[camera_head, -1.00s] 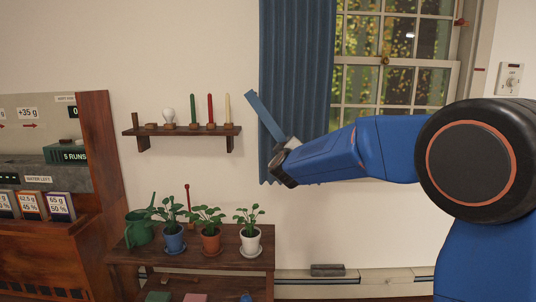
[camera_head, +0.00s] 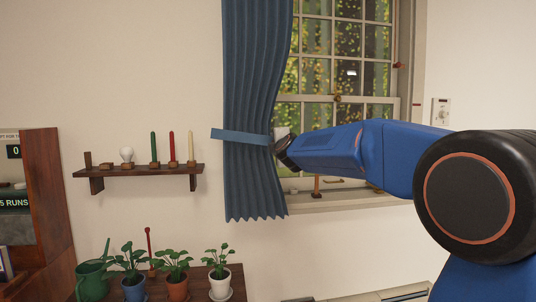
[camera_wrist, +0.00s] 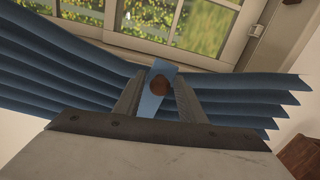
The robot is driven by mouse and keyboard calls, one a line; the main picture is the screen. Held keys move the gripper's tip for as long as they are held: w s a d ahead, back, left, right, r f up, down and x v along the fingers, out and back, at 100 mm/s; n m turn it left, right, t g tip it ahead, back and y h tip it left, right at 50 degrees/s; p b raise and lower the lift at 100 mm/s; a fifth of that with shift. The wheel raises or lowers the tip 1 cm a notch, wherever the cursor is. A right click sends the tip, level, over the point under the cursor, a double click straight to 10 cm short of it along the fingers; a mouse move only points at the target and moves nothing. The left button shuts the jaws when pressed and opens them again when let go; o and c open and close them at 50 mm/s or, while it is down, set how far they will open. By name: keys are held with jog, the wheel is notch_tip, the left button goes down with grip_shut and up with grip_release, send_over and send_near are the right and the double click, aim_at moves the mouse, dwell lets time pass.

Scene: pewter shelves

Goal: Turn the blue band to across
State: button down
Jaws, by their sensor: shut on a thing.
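The blue band (camera_head: 236,136) is a flat strip lying nearly level across the blue curtain (camera_head: 255,190) in the head view. Its left end sticks out past the curtain's left edge. My gripper (camera_head: 279,147) is at the band's right end, by the curtain's right edge. In the wrist view my gripper (camera_wrist: 158,95) is shut on the band (camera_wrist: 152,101), with a round brown knob (camera_wrist: 159,85) between the fingers. The curtain folds (camera_wrist: 60,80) spread out behind on both sides.
The window (camera_head: 335,65) is behind the curtain, with a sill below. A wall shelf (camera_head: 138,171) with a bulb and candles is to the left. Potted plants (camera_head: 172,268) and a green watering can (camera_head: 92,280) stand on a low table. A wall switch (camera_head: 441,111) is at right.

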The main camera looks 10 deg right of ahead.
jog(key=shift+r+n, duration=1)
jog(key=shift+r, duration=0.85)
jog(key=c, duration=1.5)
grip_release()
jog(key=s, duration=1.7)
jog(key=shift+s+a, duration=0.2)
jog(key=shift+a, duration=0.05)
